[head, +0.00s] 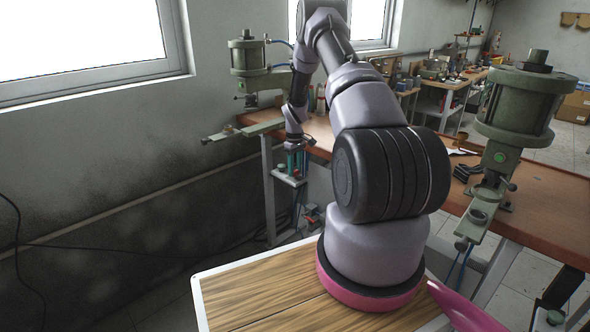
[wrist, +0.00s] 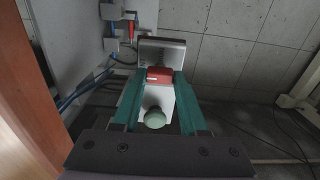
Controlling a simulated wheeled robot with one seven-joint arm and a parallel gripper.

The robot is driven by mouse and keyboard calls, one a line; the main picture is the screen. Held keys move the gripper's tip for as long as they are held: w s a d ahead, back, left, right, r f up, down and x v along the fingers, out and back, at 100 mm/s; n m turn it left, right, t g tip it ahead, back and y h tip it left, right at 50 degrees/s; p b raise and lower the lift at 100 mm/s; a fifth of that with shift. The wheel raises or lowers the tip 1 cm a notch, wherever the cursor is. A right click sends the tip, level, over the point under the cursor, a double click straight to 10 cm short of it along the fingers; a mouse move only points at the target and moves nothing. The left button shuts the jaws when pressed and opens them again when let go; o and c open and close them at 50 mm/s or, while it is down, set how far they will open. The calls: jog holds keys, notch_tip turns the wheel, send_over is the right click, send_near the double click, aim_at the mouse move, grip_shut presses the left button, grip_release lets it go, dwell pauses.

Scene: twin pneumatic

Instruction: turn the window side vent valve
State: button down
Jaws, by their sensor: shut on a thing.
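The window side press (head: 248,62) is a green pneumatic machine on the bench near the windows. Below it, at the bench's front edge, is a small bracket (head: 290,180). My gripper (head: 296,158) reaches down to this bracket. In the wrist view, the teal fingers of my gripper (wrist: 160,84) are shut on a small red handle (wrist: 159,73), which I take to be the vent valve. The handle sits crosswise between the fingertips on a pale bracket (wrist: 158,98). A pale green round button (wrist: 155,118) is nearer the camera. The valve body is mostly hidden in the head view.
A second green press (head: 520,105) stands on the bench at the right. Blue hoses (wrist: 72,98) and grey fittings (wrist: 112,12) with another red part (wrist: 131,30) are left of my fingers. The brown bench edge (wrist: 28,95) is close at the left.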

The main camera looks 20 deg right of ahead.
aim_at(295, 171)
dwell(0.4)
jog(key=shift+c, duration=2.2)
grip_release()
jog(key=shift+r, duration=0.1)
notch_tip(295, 171, up, 11)
jog(key=shift+f, duration=0.2)
